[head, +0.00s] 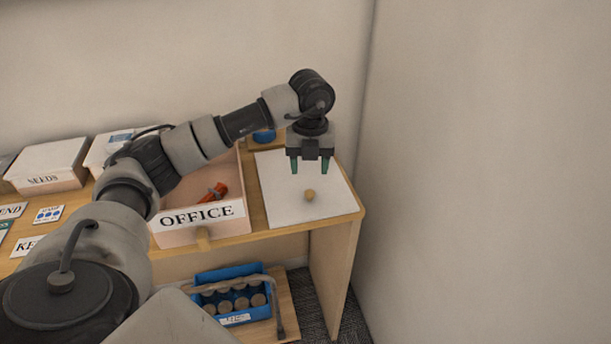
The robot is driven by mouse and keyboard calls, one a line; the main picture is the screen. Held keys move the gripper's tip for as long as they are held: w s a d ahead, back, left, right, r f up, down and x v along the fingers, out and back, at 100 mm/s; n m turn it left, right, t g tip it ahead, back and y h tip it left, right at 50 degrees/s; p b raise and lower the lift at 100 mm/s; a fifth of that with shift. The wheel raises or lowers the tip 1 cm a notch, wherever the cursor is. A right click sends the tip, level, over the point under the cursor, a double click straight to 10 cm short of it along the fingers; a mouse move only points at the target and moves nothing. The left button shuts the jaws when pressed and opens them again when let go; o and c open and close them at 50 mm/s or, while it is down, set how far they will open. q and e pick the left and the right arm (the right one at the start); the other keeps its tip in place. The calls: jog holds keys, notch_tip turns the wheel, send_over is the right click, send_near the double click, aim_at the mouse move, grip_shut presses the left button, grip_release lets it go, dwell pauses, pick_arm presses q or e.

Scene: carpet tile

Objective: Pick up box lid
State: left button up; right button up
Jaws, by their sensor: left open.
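The box lid (285,207) looks like a flat white panel with a small round wooden knob (309,195). It lies on the right end of the wooden table, beside the open box marked OFFICE (178,228). My left gripper (310,168) points down over the lid, with its two green fingertips apart and nothing between them. In the head view the fingertips show just behind the knob; how high they are above it is hard to tell. My left arm hides part of the OFFICE box. My right gripper is not in view.
An orange-red item (214,193) lies in the OFFICE box. A closed SEEDS box (48,165) and several labels are at the left. A blue item (264,136) is behind the lid. A blue crate (235,277) with round things stands below. A wall rises close on the right.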

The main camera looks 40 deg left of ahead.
aim_at(310, 192)
pick_arm(q)
notch_tip(310, 192, down, 2)
jog(key=shift+s+f, duration=0.1)
jog(key=shift+f, duration=0.1)
jog(key=shift+w+f+p, duration=0.25)
jog(key=shift+f+p, duration=0.1)
jog(key=shift+f, duration=0.35)
notch_tip(310, 192, down, 4)
jog(key=shift+r+p, duration=0.25)
jog(key=shift+p, duration=0.35)
jog(key=shift+f, duration=0.6)
jog(key=shift+r, duration=0.1)
jog(key=c, duration=1)
jog(key=shift+r, duration=0.1)
